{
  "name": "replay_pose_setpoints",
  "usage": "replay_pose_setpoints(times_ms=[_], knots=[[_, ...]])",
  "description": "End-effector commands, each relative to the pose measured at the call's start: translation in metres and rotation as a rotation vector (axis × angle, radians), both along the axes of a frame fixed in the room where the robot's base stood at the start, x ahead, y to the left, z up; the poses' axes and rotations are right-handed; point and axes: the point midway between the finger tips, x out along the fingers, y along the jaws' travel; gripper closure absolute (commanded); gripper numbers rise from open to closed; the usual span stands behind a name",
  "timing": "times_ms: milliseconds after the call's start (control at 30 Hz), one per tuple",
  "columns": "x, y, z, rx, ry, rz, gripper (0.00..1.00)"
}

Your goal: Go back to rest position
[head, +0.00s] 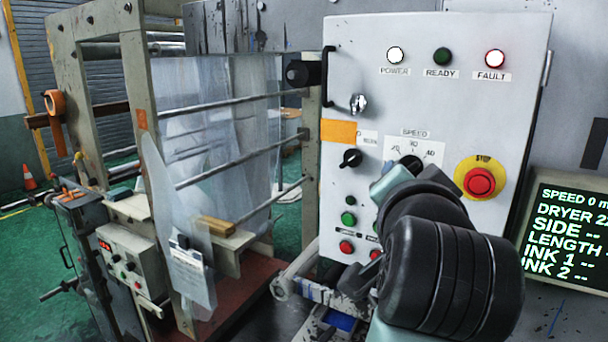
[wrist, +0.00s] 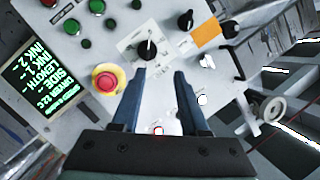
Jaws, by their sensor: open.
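My gripper (head: 392,180) is in front of the control panel (head: 450,110), just below the speed knob (head: 411,164), partly hidden by my own arm in the head view. In the wrist view my gripper (wrist: 161,74) is open, with its two dark blue fingers apart and nothing between them. The speed knob (wrist: 147,50) shows just beyond the fingertips there. Whether a finger touches the panel or knob I cannot tell. The red stop button (head: 480,181) on its yellow ring lies to the right of the gripper.
The power lamp (head: 395,55) glows white, and the fault lamp (head: 494,58) is lit. A screen (head: 567,235) stands right of the panel. A roller frame with clear film (head: 200,130) stands left. Several knobs and buttons sit low on the panel, near my arm.

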Motion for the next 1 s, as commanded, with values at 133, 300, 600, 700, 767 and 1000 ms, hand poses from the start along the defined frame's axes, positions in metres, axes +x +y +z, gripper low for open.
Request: replay_pose_setpoints(times_ms=[133, 300, 600, 700, 767, 1000], knots=[[-0.017, 0.038, -0.011, -0.256, -0.192, 0.053, 0.56], [-0.062, 0.093, -0.001, -0.552, -0.458, 0.078, 0.56], [-0.143, 0.151, 0.009, -0.818, -0.777, 0.034, 0.56], [-0.152, 0.156, 0.012, -0.839, -0.808, 0.025, 0.56], [-0.153, 0.157, 0.013, -0.843, -0.812, 0.024, 0.56], [-0.152, 0.156, 0.014, -0.841, -0.811, 0.024, 0.56]])
